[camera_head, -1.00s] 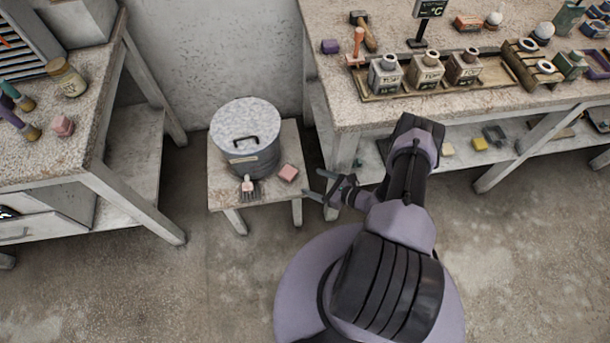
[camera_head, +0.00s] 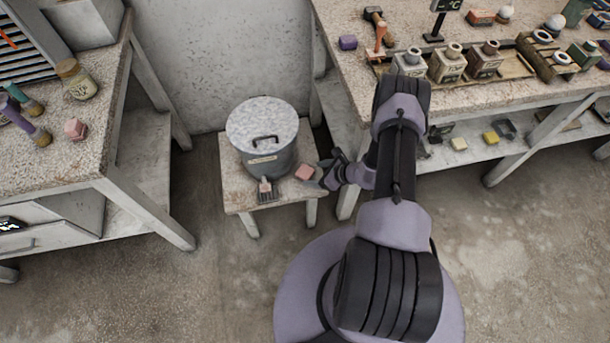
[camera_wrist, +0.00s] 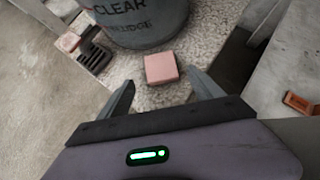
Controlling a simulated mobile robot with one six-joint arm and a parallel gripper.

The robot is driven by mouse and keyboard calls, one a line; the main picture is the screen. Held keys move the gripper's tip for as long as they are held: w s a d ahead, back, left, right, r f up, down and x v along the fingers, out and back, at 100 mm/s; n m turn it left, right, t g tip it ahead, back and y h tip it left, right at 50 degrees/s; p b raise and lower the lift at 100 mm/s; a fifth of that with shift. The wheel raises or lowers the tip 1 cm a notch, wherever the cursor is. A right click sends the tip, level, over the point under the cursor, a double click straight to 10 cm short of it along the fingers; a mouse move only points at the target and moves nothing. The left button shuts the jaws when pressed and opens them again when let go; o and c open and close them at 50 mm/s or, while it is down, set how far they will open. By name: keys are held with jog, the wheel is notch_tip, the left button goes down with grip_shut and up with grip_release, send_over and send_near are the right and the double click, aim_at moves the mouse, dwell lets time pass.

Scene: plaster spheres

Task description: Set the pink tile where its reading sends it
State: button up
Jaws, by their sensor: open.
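The pink tile (camera_head: 304,172) lies flat near the right front edge of a small stool (camera_head: 235,196), beside a lidded metal bin. In the wrist view the tile (camera_wrist: 161,68) shows whole, ahead of and between my open fingers. My gripper (camera_head: 326,176) is just right of the tile in the head view and holds nothing; it also shows in the wrist view (camera_wrist: 160,80). A display (camera_head: 447,6) marked °C stands on the right bench, cut off by the top edge; no number is readable.
The lidded bin (camera_head: 263,135) fills the stool's back; its front bears the word CLEAR in the wrist view. The right bench (camera_head: 360,75) holds bottles and tools. A pink block (camera_head: 75,128) sits on the left bench (camera_head: 60,160).

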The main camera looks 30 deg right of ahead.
aim_at(309, 174)
jog(key=b+x, duration=0.1)
jog(key=x, duration=0.3)
jog(key=shift+s+d+f+b, duration=0.1)
jog(key=shift+d+f+b, duration=0.1)
jog(key=shift+b, duration=0.2)
jog(key=shift+r, duration=0.25)
jog(key=c, duration=1.6)
